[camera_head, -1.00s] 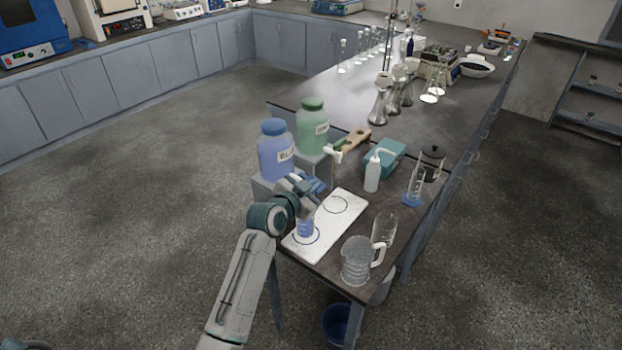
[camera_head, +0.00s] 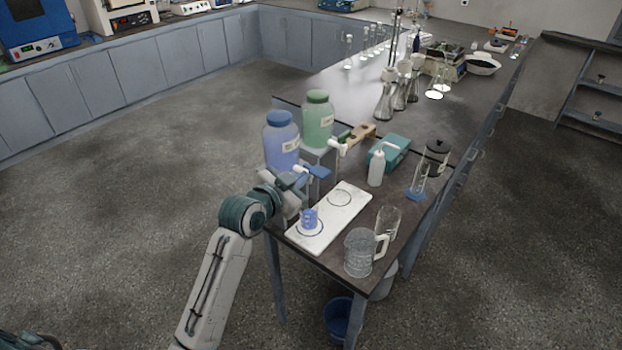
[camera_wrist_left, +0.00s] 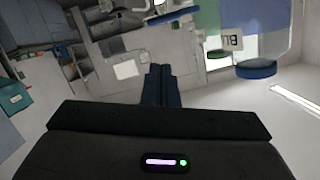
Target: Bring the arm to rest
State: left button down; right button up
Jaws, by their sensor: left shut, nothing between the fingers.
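My left gripper (camera_head: 299,186) is shut and empty beside the blue jug (camera_head: 281,145), near its blue tap (camera_head: 318,172). The left wrist view shows its closed dark-blue fingers (camera_wrist_left: 161,86) with nothing between them. A small beaker with blue contents (camera_head: 310,219) stands on the near circle of the white board (camera_head: 330,225), apart from the gripper. The far circle is empty. My right gripper is not in view.
A green jug (camera_head: 318,120) stands behind the blue one. A clear pitcher (camera_head: 359,253), a white wash bottle (camera_head: 376,168) and a teal box (camera_head: 390,153) are on the bench. Open floor lies left of the bench.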

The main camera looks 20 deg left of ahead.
pick_arm(q)
jog(key=shift+s+r, duration=0.25)
jog(key=shift+s, duration=0.45)
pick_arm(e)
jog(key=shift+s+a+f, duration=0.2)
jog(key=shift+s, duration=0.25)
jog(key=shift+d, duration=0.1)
